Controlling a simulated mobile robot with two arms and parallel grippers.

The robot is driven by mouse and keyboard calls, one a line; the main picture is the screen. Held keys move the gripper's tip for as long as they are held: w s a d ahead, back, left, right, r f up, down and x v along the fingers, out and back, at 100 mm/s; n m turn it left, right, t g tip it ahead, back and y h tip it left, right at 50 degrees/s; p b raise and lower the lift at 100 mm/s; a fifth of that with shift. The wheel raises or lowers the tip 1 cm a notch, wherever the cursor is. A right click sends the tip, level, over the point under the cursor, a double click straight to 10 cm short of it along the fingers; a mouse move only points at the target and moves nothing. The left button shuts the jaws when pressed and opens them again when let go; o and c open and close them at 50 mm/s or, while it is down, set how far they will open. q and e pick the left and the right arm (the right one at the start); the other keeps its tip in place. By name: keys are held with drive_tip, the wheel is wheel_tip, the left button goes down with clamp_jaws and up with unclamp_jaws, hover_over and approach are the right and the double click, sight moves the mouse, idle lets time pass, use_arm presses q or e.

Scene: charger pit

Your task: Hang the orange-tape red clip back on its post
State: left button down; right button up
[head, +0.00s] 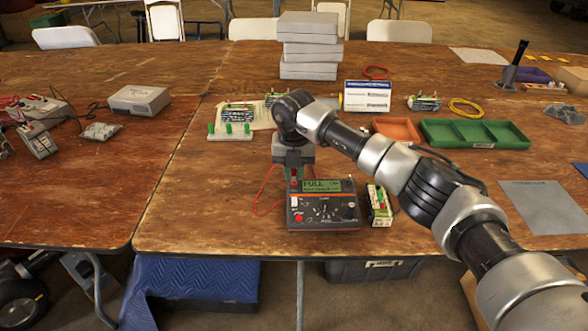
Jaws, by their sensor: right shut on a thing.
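The charger (323,212) is a dark box with red edges, near the front edge of the right table. Its green display (322,185) reads FULL. A red lead (262,192) loops out to its left. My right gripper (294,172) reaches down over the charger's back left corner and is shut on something. A small red piece (294,183) shows at its fingertips and looks like the red clip. The gripper hides most of it, and I cannot make out orange tape or a post there. My left gripper is out of view.
A battery pack (379,205) stands right of the charger. A white rack with green posts (230,131) is behind left. An orange tray (397,129) and a green divided tray (474,134) lie behind my right arm.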

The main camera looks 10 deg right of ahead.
drive_tip(key=shift+f, duration=0.15)
idle(0.7)
drive_tip(key=o, duration=0.8)
drive_tip(key=shift+o, duration=1)
drive_tip(key=shift+r+p, duration=2.65)
drive_tip(key=shift+r, duration=1.1)
